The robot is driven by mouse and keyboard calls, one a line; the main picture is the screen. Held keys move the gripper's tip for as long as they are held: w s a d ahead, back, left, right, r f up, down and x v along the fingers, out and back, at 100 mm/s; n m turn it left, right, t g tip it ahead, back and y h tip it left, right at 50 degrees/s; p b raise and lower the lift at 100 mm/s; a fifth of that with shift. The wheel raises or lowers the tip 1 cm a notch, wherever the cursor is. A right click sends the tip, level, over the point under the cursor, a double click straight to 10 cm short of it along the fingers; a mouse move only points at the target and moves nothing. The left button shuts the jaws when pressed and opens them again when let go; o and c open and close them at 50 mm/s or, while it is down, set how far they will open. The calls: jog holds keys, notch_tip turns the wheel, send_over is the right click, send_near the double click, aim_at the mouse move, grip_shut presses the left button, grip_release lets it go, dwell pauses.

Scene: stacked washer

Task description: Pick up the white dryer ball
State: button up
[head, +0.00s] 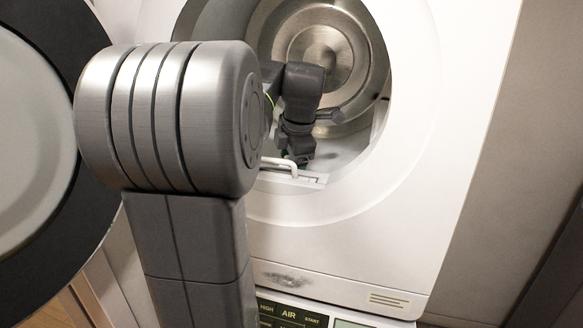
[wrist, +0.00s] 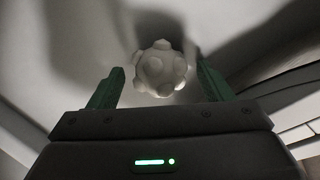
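The white dryer ball (wrist: 160,68) is a knobbly round ball, seen in the wrist view inside the light-coloured drum. My gripper (wrist: 158,85) is open, with one green finger to the left of the ball and one to the right. Gaps show between the ball and both fingers. I cannot tell how far beyond the fingertips the ball sits. In the head view my gripper (head: 299,158) reaches into the drum opening, low down, and the ball is hidden there.
The metal drum (head: 350,50) lies behind the round opening of the white machine (head: 420,190). Its open door (head: 30,140) stands at the left. A white handle-like part (head: 280,162) lies at the opening's lower rim. A control panel (head: 290,312) is below.

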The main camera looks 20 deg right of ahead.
jog(key=c, duration=0.9)
jog(key=shift+r, duration=0.1)
jog(key=shift+c, duration=0.2)
